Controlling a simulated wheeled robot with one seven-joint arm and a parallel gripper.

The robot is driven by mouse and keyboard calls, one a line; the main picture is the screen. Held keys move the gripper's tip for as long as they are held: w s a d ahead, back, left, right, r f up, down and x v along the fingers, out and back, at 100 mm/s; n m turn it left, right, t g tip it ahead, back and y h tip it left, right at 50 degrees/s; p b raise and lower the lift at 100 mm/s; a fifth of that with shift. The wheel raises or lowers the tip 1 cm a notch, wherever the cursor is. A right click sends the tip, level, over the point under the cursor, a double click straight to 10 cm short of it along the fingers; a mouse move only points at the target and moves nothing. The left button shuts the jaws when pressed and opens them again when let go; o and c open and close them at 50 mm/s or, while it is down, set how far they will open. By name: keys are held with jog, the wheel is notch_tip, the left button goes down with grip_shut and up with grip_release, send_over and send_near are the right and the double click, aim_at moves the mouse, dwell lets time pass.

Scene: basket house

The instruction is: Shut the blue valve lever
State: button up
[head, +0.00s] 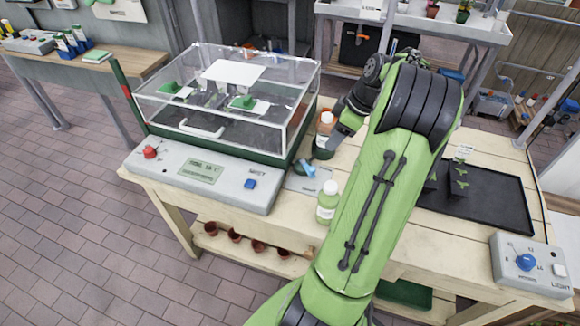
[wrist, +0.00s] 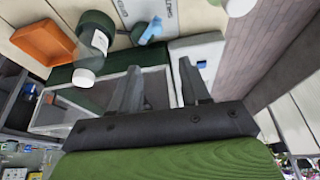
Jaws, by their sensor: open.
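The blue valve lever (head: 308,168) is a small light-blue handle on a grey plate, on the wooden table right of the clear-lidded case. It also shows near the top of the wrist view (wrist: 151,31), beyond the fingertips. My gripper (wrist: 161,78) is open and empty, with its two dark fingers apart and a gap to the lever.
A white-capped bottle (head: 327,204) stands near the lever at the table's front. The clear-lidded case (head: 219,95) blocks the left. A black tray (head: 485,210) lies right.

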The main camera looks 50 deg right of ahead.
aim_at(313, 168)
jog(key=b+x, duration=0.1)
jog(key=x, duration=0.4)
jog(key=b+x, duration=0.1)
jog(key=x, duration=0.4)
jog(key=d+b+x, duration=0.1)
jog(key=b+x, duration=0.1)
jog(key=x, duration=0.4)
jog(key=shift+s+f, duration=0.2)
jog(key=shift+s, duration=0.1)
jog(key=shift+c, duration=0.3)
grip_shut()
